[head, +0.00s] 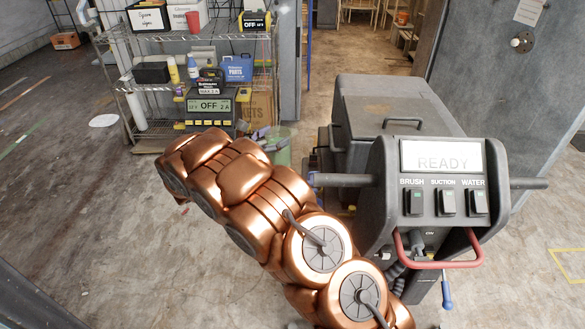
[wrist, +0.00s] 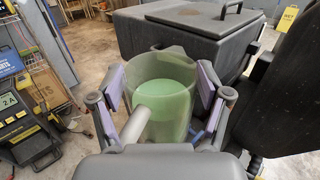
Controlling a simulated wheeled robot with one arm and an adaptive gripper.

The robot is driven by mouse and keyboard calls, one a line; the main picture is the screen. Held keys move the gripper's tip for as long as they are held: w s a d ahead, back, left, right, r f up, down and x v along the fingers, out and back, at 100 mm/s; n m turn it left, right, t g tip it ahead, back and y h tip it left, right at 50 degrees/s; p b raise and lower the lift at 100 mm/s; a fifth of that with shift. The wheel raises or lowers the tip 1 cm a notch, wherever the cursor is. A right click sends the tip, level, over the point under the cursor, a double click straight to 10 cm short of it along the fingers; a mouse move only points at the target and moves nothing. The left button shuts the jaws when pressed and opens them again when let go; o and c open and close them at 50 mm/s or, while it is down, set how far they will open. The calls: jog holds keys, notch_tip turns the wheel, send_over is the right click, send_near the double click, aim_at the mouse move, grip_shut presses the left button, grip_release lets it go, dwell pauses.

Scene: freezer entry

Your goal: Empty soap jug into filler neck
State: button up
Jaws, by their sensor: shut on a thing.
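The soap jug (wrist: 176,66) is a see-through, greenish vessel holding pale green liquid. In the wrist view it stands roughly upright between the purple-padded fingers of my gripper (wrist: 163,92), which is shut on it. A pale, rounded bar shows on its near side. In the head view the jug (head: 283,153) is partly hidden behind my copper arm, left of the grey floor-cleaning machine (head: 400,105); my gripper (head: 266,138) shows there at the arm's far end. The machine also shows in the wrist view (wrist: 190,30). I cannot make out the filler neck.
The machine's control panel (head: 440,185) reads READY, with a red handle (head: 400,250) below and a grey bar at each side. A wire shelf (head: 150,85) with boxes, bottles and a charger (head: 208,106) stands behind at left.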

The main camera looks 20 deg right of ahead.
jog(key=s+d+f+m+g+y+b, duration=0.2)
jog(key=s+f+m+g+y+b, duration=0.1)
jog(key=f, duration=0.4)
jog(key=s+d+f+m+g+y+b, duration=0.3)
jog(key=f+m, duration=0.1)
jog(key=f, duration=0.3)
jog(key=shift+s+d, duration=0.15)
jog(key=shift+d, duration=0.1)
dwell(0.6)
jog(key=shift+f, duration=0.15)
jog(key=shift+s+f+y, duration=0.1)
jog(key=shift+f+y, duration=0.15)
jog(key=shift+y, duration=0.25)
jog(key=shift+s+d+r+m+t+y, duration=0.2)
jog(key=shift+d+r+m+t+y, duration=0.3)
jog(key=shift+y, duration=0.6)
dwell(4.0)
